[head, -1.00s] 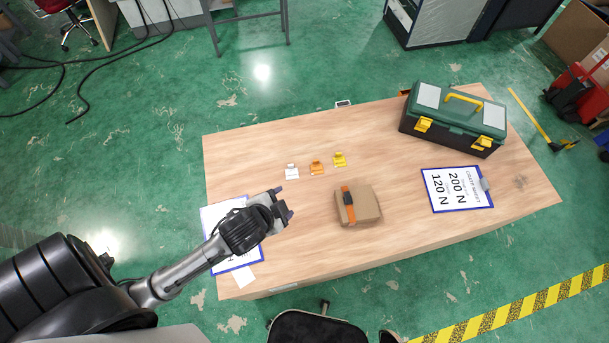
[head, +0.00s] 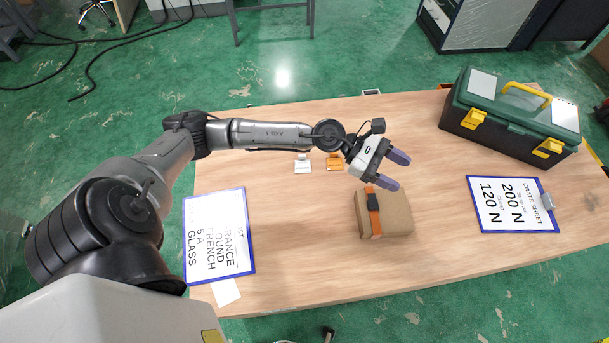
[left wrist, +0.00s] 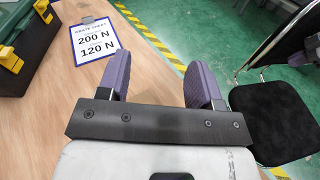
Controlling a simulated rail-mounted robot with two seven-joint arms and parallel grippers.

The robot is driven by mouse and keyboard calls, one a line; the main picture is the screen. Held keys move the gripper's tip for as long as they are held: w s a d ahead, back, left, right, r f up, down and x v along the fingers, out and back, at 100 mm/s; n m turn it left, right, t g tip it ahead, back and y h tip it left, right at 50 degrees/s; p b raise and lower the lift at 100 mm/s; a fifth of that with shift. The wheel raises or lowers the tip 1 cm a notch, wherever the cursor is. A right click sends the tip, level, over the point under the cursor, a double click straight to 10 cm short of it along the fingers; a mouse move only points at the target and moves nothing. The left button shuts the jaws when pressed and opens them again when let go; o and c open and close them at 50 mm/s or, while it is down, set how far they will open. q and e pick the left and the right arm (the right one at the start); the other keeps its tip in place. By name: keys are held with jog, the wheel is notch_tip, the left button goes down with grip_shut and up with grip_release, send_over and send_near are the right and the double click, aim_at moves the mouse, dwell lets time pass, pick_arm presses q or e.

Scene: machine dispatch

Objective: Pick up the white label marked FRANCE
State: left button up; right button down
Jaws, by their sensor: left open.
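A small white label (head: 302,164) lies on the wooden table (head: 300,265), just below my left forearm in the head view; its print is too small to read. An orange label (head: 334,163) lies just right of it. The yellow label is hidden behind my left arm. My left gripper (head: 394,170) is open and empty, above the table near the cardboard box, right of the labels. In the left wrist view its two purple fingers (left wrist: 160,65) stand apart with nothing between them. The labels do not show there. My right gripper is not in view.
A brown box (head: 398,215) with an orange strap sits mid-table. A clipboard (head: 246,262) with partly legible print including FRENCH and GLASS lies left. The crate sheet clipboard (head: 550,222) and green toolbox (head: 453,123) are right. A black chair (left wrist: 275,122) stands beside the table.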

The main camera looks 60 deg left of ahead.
pick_arm(q)
jog(key=a+f+m+g+y+b, duration=0.4)
jog(key=a+f+m, duration=0.3)
jog(key=f, duration=0.4)
jog(key=m+g+y+b, duration=0.3)
jog(key=g+y+b, duration=0.1)
jog(key=y+b, duration=0.55)
send_over(302, 156)
jog(key=shift+y, duration=0.25)
jog(key=f, duration=1.4)
jog(key=shift+w+f, duration=0.25)
jog(key=shift+f, duration=0.15)
jog(key=shift+d+f, duration=0.1)
jog(key=shift+f, duration=0.35)
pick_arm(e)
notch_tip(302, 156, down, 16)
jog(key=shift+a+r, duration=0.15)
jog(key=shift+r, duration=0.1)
pick_arm(q)
jog(key=shift+s+f+b, duration=0.15)
jog(key=shift+f+b, duration=0.8)
jog(key=shift+f, duration=1.55)
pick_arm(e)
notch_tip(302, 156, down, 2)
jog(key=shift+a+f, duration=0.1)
pick_arm(q)
jog(key=shift+c, duration=0.2)
